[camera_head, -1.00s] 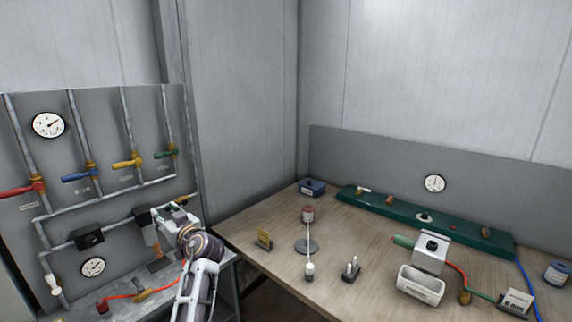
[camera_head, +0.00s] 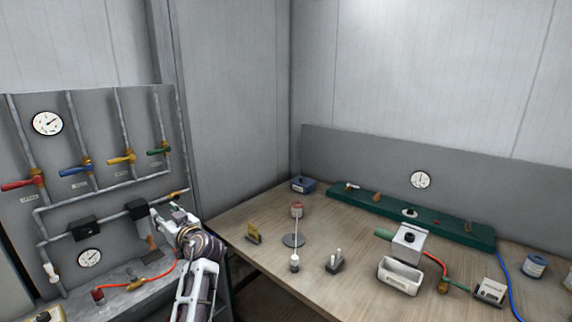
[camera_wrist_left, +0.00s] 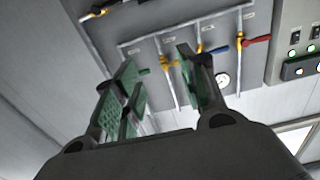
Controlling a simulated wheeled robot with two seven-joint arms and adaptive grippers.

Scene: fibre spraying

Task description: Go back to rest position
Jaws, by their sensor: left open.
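My left gripper (camera_head: 166,214) reaches in front of the pipe panel (camera_head: 60,205) at the left of the head view, its fingers near a black box on the lower pipe. In the left wrist view its two green-padded fingers (camera_wrist_left: 160,95) stand apart with nothing between them. The pipes and coloured valves show behind the fingers there, at a distance. My right gripper is in neither view.
A red hose (camera_head: 165,275) lies below the panel. A gap separates panel and table.

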